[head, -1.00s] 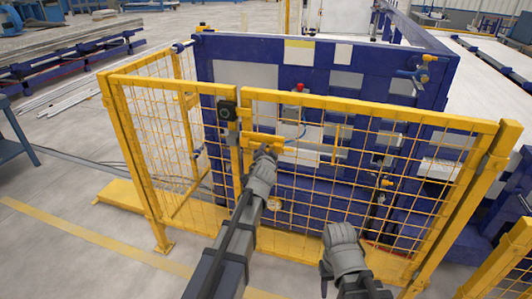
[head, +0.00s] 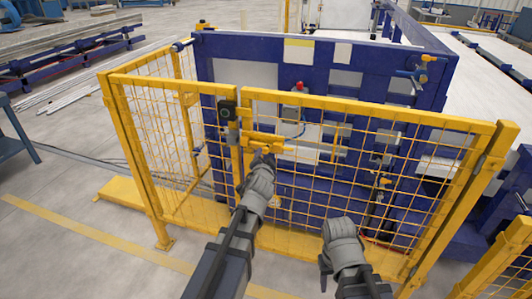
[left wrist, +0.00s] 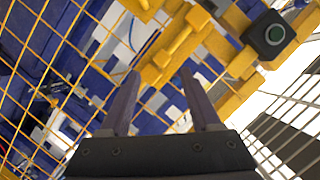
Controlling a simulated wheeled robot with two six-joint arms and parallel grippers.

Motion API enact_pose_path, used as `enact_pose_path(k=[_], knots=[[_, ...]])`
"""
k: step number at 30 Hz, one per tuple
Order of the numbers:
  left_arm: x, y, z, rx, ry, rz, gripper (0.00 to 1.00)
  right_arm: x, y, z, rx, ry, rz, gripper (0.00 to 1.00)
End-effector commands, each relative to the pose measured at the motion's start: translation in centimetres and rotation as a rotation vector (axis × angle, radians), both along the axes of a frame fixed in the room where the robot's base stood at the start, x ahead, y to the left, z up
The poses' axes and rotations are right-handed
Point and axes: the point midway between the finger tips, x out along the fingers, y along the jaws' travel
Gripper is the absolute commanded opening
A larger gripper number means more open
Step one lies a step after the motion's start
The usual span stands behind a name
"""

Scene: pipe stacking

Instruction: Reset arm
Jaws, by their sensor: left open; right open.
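My left gripper (head: 262,158) is in front of the yellow mesh fence, just below the yellow latch handle (head: 268,143). In the left wrist view its two dark fingers (left wrist: 160,92) are spread apart with nothing between them. The yellow latch (left wrist: 180,48) lies beyond the fingertips there, apart from them as far as I can tell. My right arm's end (head: 342,240) shows low in front of the fence at the right. Its fingers are hidden behind the wrist.
The yellow mesh fence (head: 330,108) stands across the front with a black lock box (head: 228,110) on its post. A large blue machine (head: 235,48) with a red button (head: 299,86) is behind it. Open floor (head: 60,250) lies at the left.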

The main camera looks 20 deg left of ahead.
Motion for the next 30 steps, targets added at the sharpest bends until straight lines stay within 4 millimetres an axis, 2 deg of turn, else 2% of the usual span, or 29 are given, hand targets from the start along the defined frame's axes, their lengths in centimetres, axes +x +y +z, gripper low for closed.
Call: enact_pose_path(k=[2,11,14,16,20,24,27,30], knots=[[-0.6,-0.1,0.2,0.0,0.0,0.0,0.64,0.0,0.0,0.2,0.0,0.0,0.0,0.51],[-0.6,-0.2,0.0,-0.004,0.006,0.002,0.64,0.0,0.0,0.1,0.0,0.0,0.0,0.51],[-1.5,-1.0,-1.3,-0.04,0.062,0.023,0.64,0.0,0.0,0.1,0.0,0.0,0.0,0.51],[-3.0,-2.1,-3.3,-0.091,0.148,0.056,0.64,0.0,0.0,0.1,0.0,0.0,0.0,0.51],[-7.9,-5.4,-8.3,-0.214,0.398,0.136,0.64,0.0,0.0,0.1,0.0,0.0,0.0,0.51],[-15.2,-9.5,-12.8,-0.309,0.7,0.212,0.64,0.0,0.0,0.1,0.0,0.0,0.0,0.51],[-20.3,-12.0,-14.6,-0.343,0.893,0.254,0.64,0.0,0.0,0.1,0.0,0.0,0.0,0.51],[-24.6,-13.7,-15.5,-0.352,1.046,0.285,0.64,0.0,0.0,0.1,0.0,0.0,0.0,0.51]])
